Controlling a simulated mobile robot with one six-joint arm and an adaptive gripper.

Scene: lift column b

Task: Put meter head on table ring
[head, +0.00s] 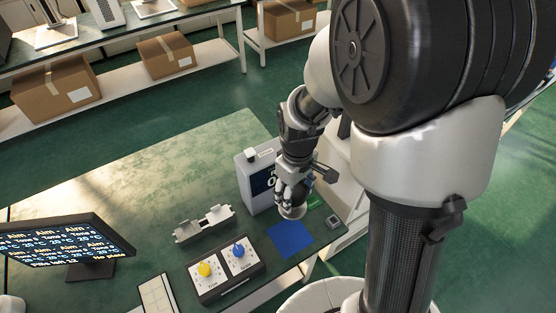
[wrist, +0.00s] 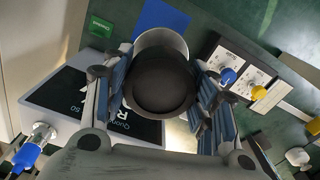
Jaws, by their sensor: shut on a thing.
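My gripper (wrist: 163,92) is shut on the meter head, a round piece with a dark cup-like end (wrist: 160,88) facing the wrist camera. A pale round part (wrist: 162,42) shows beyond the dark end; I cannot tell whether it belongs to the meter head or is the table ring under it. In the head view my gripper (head: 291,196) points down over the table, just behind the blue square (head: 290,240), with a pale rounded end (head: 293,212) below its fingers. I cannot make out a separate table ring, or whether the held piece touches the table.
A white instrument with a dark panel (head: 262,182) stands close behind my gripper. A knob box (head: 225,268), a white cradle (head: 205,223) and a monitor (head: 65,242) are to the left. A green card (head: 315,202) and small grey box (head: 333,222) lie right. The table's back left is clear.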

